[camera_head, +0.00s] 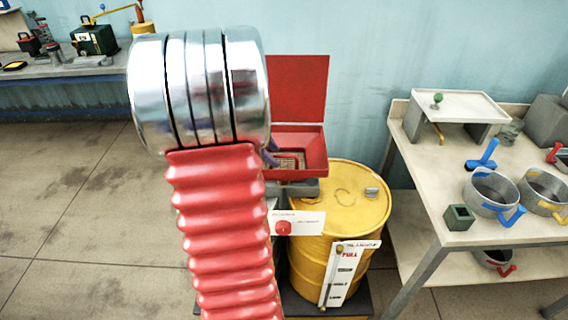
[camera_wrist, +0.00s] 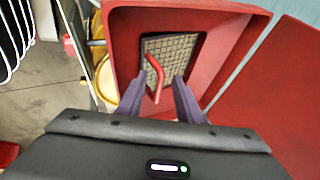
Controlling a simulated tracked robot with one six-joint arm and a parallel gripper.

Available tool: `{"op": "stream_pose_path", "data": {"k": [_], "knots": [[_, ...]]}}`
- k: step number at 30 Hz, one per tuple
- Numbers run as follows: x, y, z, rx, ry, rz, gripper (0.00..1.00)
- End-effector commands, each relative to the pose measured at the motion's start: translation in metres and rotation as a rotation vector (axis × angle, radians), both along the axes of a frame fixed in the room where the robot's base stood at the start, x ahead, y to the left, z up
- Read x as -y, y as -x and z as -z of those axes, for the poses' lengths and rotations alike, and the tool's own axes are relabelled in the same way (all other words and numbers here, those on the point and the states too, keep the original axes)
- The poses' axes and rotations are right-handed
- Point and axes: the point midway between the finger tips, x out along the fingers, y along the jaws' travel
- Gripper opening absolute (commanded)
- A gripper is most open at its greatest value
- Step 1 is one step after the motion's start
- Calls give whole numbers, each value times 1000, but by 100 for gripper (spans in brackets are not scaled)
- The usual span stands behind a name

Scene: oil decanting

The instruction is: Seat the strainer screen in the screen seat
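The strainer screen (camera_wrist: 183,50) is a tan mesh panel with a red bent handle (camera_wrist: 158,76). It lies at the bottom of the open red box, within the dark-edged opening that appears to be the screen seat; I cannot tell whether it is flush. It also shows in the head view (camera_head: 290,160). My gripper (camera_wrist: 159,78) points down into the box, its purple fingers apart on either side of the handle, with gaps visible. In the head view my red arm hides part of the box, and only bits of the purple fingers show.
The red box (camera_head: 312,150) has its lid (camera_head: 299,88) raised behind it. A yellow drum (camera_head: 340,205) stands beside and below it. A table (camera_head: 440,180) with pots (camera_head: 490,190) is at the right. A bench at the far left holds a green case (camera_head: 95,38).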

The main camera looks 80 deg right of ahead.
Motion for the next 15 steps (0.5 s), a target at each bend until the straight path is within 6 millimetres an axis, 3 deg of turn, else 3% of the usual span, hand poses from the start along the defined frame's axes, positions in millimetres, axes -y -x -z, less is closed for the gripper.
{"op": "stream_pose_path", "data": {"k": [6, 15], "knots": [[11, 7, 20, 0, -1, 1, 33], [12, 8, 21, 0, 1, 0, 33]]}}
